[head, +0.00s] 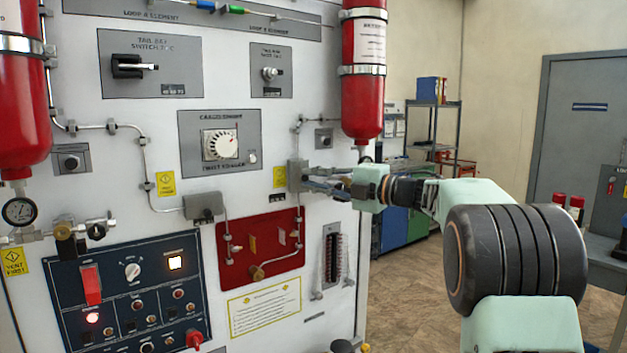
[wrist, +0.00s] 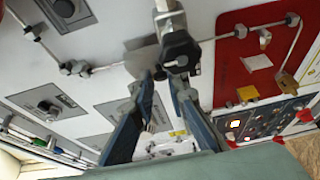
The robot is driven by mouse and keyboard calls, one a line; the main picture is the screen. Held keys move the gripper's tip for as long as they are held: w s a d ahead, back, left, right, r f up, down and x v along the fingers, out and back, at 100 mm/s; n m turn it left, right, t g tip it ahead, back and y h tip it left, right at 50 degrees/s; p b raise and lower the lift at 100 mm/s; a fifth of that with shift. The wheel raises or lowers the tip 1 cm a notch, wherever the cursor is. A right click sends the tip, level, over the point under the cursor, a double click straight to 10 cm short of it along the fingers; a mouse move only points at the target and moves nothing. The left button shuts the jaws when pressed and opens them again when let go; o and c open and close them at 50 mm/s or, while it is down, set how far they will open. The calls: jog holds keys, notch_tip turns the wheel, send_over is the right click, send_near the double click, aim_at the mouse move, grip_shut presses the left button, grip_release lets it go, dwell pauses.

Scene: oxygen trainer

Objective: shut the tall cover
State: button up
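No cover in view is labelled as the tall one. In the head view a tall clear cover (head: 346,262) appears to stand out from the narrow vertical gauge (head: 332,256) at the panel's lower right. A tall red guard (head: 90,284) also shows on the dark blue control panel (head: 60,315). My gripper (head: 308,184) is at the panel's right side, above the gauge, by a grey box (head: 296,174). In the wrist view my gripper (wrist: 162,79) has its fingers apart, with nothing visibly held. A black fitting (wrist: 180,50) is just beyond the fingertips.
A red plate (head: 265,271) with small fittings lies left of the gauge; it also shows in the wrist view (wrist: 238,75). Thin pipes (head: 143,160) and red cylinders (head: 363,85) stick out from the panel. Open floor (head: 405,300) lies right of the panel.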

jog(key=o, duration=0.3)
jog(key=v, duration=1.2)
